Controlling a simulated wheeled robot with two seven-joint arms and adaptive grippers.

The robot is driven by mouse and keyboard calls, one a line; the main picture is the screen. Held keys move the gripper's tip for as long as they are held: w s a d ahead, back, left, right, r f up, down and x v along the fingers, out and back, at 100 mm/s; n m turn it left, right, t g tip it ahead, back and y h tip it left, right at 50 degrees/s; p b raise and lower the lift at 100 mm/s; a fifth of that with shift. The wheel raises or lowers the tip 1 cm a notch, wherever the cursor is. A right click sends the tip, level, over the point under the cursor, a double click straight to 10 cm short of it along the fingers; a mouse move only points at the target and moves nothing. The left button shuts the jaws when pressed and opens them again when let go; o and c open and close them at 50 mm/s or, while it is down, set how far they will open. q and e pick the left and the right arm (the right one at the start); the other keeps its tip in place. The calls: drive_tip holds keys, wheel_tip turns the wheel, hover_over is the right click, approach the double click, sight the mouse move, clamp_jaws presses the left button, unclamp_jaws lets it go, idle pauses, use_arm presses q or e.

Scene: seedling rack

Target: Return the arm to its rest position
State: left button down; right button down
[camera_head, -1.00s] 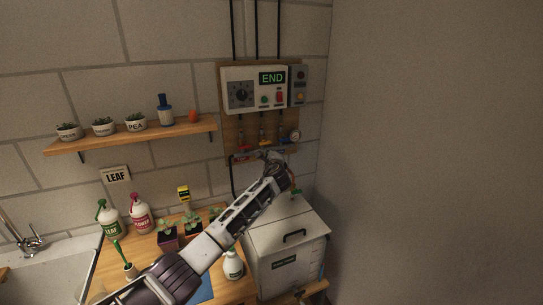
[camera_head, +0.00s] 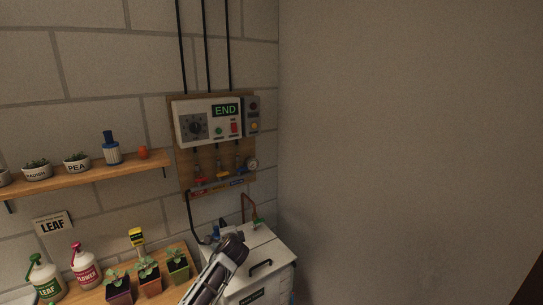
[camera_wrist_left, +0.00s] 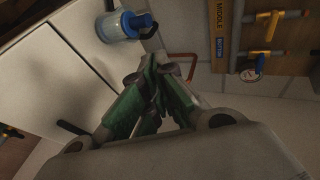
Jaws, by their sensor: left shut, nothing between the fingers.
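My left arm (camera_head: 222,266) reaches up from the bottom of the head view, with its dark end in front of the white lidded tank (camera_head: 272,249). In the left wrist view my left gripper (camera_wrist_left: 168,60) has its green-sided fingers drawn together at the tips, with nothing between them. A blue-capped clear cylinder (camera_wrist_left: 121,27) stands on the white surface beyond the fingertips, to the left. My right arm is not in view.
A control box (camera_head: 209,121) reading END hangs on the wall above a valve board (camera_head: 216,160). A shelf (camera_head: 95,177) with small pots is at left. The right wall is bare.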

use_arm(q)
drive_tip(key=s+a+f+n+g+h, duration=0.1)
drive_tip(key=s+f+n+g, duration=0.2)
drive_tip(key=s, duration=0.7)
drive_tip(key=s+a+f+n+g+h, duration=0.1)
drive_tip(key=s+f+n, duration=0.2)
drive_tip(key=s+f, duration=0.5)
drive_tip(key=s+a+f+n+g+h, duration=0.1)
drive_tip(key=s+a+f+n+g, duration=0.15)
drive_tip(key=s, duration=1.05)
drive_tip(key=s+a+r+n+g, duration=0.1)
drive_tip(key=s+r+n+g, duration=0.15)
drive_tip(key=s, duration=1.15)
wheel_tip(320, 180, down, 35)
drive_tip(key=s+g+b, duration=0.1)
drive_tip(key=s+b, duration=0.1)
drive_tip(key=s, duration=0.1)
drive_tip(key=s+a+f+b, duration=0.1)
drive_tip(key=s+a+f, duration=0.1)
drive_tip(key=s+f, duration=0.9)
drive_tip(key=s+a+f+g+b, duration=0.1)
drive_tip(key=s+a+f, duration=0.1)
drive_tip(key=s+f, duration=0.8)
drive_tip(key=shift+s+f+h, duration=0.3)
drive_tip(key=shift+s+f, duration=0.1)
drive_tip(key=shift+s, duration=0.1)
